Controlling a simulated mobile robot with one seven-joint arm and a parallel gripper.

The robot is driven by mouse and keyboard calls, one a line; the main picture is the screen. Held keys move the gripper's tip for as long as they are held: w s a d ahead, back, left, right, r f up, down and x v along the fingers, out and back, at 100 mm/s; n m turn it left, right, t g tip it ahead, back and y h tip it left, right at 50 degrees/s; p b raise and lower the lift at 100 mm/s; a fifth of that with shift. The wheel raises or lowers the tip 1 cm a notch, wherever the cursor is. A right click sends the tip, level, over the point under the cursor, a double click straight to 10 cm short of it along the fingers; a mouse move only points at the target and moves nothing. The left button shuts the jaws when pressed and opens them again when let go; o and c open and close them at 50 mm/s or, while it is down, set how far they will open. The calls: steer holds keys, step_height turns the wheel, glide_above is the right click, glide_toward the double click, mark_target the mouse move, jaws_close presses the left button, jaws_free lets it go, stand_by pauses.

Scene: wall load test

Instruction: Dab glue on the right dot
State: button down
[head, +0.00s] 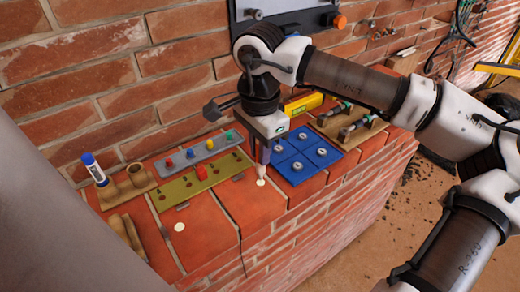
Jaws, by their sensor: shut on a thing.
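The right dot (261,183) is a small pale disc on the red brick top, just below my gripper. The left dot (179,227) is a similar pale disc nearer the front left. My gripper (264,158) points down and is shut on a slim pale-tipped thing (264,172), mostly hidden by the fingers; I cannot tell for sure that it is the glue. Its tip is right above or at the right dot; whether they touch I cannot tell. A white tube with a blue cap (95,168) stands in a wooden holder (130,185) at the left.
An olive board (190,190) with a red knob and a grey strip of coloured knobs (190,154) lie left of my gripper. A blue four-part panel (305,155) lies close on its right, before a yellow level (303,103). The front brick top is mostly clear.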

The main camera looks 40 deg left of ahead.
steer(key=shift+r+p, duration=1.15)
steer(key=shift+r, duration=1.1)
steer(key=shift+f, duration=0.1)
